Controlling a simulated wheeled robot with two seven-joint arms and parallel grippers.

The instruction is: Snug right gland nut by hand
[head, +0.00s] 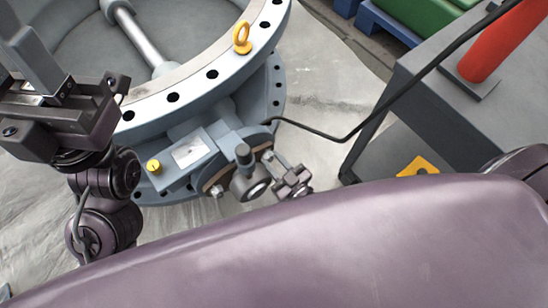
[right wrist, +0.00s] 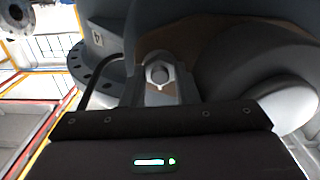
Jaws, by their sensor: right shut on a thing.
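The grey butterfly valve (head: 205,100) lies in the middle of the head view. Its stem and gland area (head: 245,175) faces me, with one gland nut (head: 217,190) bare on its left side. My right gripper (head: 274,163) reaches in at the right side of the gland and is shut on the right gland nut, mostly hidden there by the fingers. In the right wrist view, the pale round nut end (right wrist: 157,74) sits straight ahead of the dark gripper body, between grey metal parts. My left gripper (head: 22,48) is open and empty, raised at the left, away from the gland.
A yellow lifting eye (head: 242,38) stands on the bolted flange. A black cable (head: 350,132) runs from the valve to a grey bench (head: 450,90) with a red cylinder (head: 488,50). Pale floor lies between valve and bench. My purple arm covers the lower head view.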

